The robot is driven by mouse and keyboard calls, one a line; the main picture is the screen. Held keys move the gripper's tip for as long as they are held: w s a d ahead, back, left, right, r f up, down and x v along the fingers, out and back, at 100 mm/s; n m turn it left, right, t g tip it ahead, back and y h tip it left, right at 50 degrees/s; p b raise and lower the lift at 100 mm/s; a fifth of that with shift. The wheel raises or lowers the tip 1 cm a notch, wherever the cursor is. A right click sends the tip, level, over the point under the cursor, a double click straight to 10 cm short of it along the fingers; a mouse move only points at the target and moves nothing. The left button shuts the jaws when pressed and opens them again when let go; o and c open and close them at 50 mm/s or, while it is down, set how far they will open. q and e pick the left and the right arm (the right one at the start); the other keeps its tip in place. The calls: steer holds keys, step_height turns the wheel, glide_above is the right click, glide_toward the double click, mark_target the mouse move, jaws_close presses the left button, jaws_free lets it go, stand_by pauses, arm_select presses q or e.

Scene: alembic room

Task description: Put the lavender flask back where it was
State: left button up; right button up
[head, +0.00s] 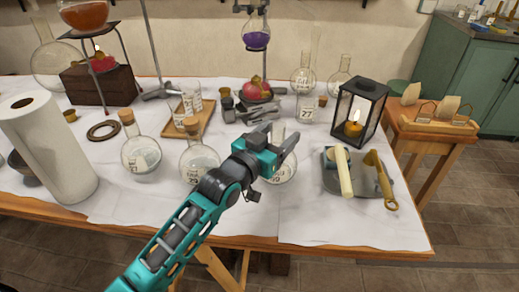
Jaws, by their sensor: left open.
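My left gripper (282,140) reaches in from the lower left over the table and is open, with nothing seen between its fingers. A round clear flask (286,173) with a label stands on the cloth just behind and below the fingers, partly hidden by them. Two more corked, labelled round flasks, one (142,157) at left and one (199,160) left of the gripper, stand on the cloth. A flask of purple liquid (256,40) hangs on a stand at the back. I cannot tell which is the lavender flask. My right gripper is out of view.
A paper towel roll (48,145) stands at left. A black lantern (360,110) with a lit candle stands at right. A tray (365,190) holds a pale candle and a brass tool. A wooden tray (210,125) holds beakers.

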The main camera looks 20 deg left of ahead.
arm_select(q)
steer(key=v, duration=1)
steer(key=shift+p, duration=0.4)
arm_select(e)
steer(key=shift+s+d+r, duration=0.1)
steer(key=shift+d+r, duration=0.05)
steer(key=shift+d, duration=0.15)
